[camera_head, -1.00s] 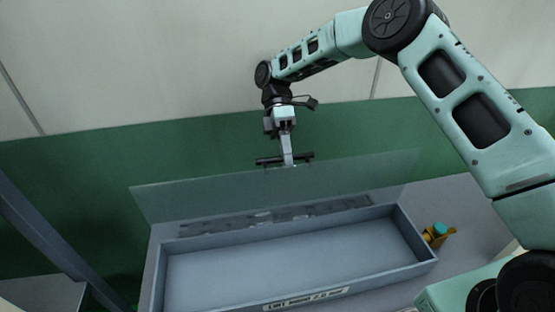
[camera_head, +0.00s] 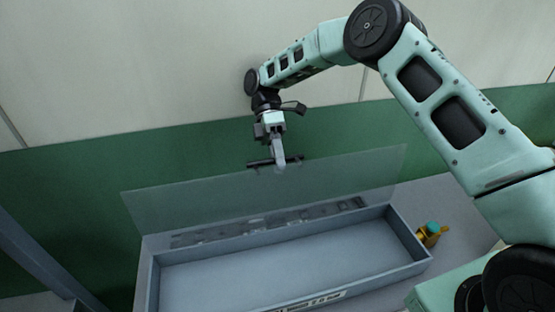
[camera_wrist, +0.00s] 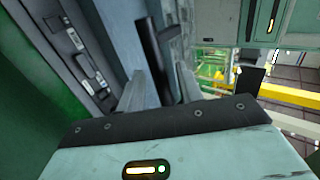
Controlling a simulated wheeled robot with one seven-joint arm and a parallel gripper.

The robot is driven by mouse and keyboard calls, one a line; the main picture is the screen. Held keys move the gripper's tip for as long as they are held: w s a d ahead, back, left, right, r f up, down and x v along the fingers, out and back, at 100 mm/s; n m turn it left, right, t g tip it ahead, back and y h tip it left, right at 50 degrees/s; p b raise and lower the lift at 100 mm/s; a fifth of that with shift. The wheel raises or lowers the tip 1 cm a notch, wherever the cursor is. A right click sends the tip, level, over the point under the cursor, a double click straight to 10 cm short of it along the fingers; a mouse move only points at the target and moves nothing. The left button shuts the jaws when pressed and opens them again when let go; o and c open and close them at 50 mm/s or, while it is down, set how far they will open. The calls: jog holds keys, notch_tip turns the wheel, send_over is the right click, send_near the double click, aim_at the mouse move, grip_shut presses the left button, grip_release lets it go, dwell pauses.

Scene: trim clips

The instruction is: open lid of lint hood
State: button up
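The lint hood's lid (camera_head: 330,180) is a clear panel, raised and tilted up along the back of the shallow grey tray-like hood (camera_head: 215,269). A black bar handle (camera_head: 256,164) sits at the lid's top edge, and in the wrist view it is a dark bar (camera_wrist: 154,50) between my two grey fingers. My gripper (camera_head: 279,162) reaches down to the handle from above, with one finger on each side of it, and appears shut on it. The exact finger contact is hard to see. The hood's inside looks empty.
A small yellow bottle-like item with a teal top (camera_head: 431,232) stands right of the hood on the grey surface. A green and cream wall (camera_head: 80,170) stands close behind the lid. A grey post (camera_head: 38,250) rises at the left.

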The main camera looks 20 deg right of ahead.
notch_tip(320, 180, up, 10)
jog(key=b, duration=0.3)
jog(key=shift+b, duration=0.4)
